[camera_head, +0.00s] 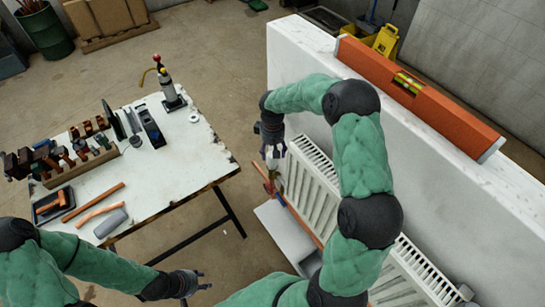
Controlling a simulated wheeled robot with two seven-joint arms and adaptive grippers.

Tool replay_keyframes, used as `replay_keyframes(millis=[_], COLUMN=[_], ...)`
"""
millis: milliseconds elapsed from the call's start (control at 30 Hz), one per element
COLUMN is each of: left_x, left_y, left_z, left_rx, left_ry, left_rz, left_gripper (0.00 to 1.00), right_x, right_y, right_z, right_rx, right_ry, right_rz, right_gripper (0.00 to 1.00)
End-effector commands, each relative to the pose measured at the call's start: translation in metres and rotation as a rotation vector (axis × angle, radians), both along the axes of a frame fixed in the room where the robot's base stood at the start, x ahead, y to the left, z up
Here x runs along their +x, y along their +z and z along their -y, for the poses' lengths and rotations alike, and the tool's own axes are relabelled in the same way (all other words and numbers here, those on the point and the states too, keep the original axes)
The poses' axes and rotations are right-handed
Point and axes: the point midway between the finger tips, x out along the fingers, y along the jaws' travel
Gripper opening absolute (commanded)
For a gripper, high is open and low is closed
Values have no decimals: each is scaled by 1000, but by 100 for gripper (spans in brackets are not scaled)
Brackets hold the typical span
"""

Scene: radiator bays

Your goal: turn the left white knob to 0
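A white radiator (312,188) stands against the white wall, right of my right gripper. My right gripper (272,160) points down by the radiator's upper left end, near copper-coloured pipework (272,184). Its fingertips are small and dark, and I cannot tell whether they are apart or closed on anything. No white knob can be made out clearly; the gripper and arm cover part of that area. My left gripper (198,281) is at the bottom, low beside the workbench and far from the radiator. Its fingers look spread and empty.
A worn white workbench (190,165) with clamps, a plane and hammers stands at left. An orange spirit level (418,96) lies on the wall top (300,42). A second radiator section (405,272) is at lower right.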

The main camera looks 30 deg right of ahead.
Motion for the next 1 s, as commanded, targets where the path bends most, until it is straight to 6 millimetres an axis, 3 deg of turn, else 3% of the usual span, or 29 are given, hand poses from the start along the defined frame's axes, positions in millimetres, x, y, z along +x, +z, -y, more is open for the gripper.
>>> replay_keyframes(millis=[100, 300, 667, 700, 900, 1000], left_x=[0, 0, 0, 0, 0, 0], left_y=[-3, -5, -5, -5, -5, -5], left_z=[0, 0, 0, 0, 0, 0], left_rx=[0, 0, 0, 0, 0, 0], left_ry=[0, 0, 0, 0, 0, 0], left_rz=[0, 1, 1, 1, 1, 1], left_gripper=[40, 40, 40, 40, 40, 40], right_x=[0, 0, 1, 1, 0, 0], right_y=[-20, -40, -45, -45, -45, -45], right_z=[0, 0, 0, 0, 0, 0], right_rx=[1, 0, 0, 0, 0, 0], right_ry=[-2, -1, -1, -1, -1, -1], right_rz=[-1, 0, 2, 2, 2, 2], right_gripper=[67, 67, 67, 64, 11, 11])
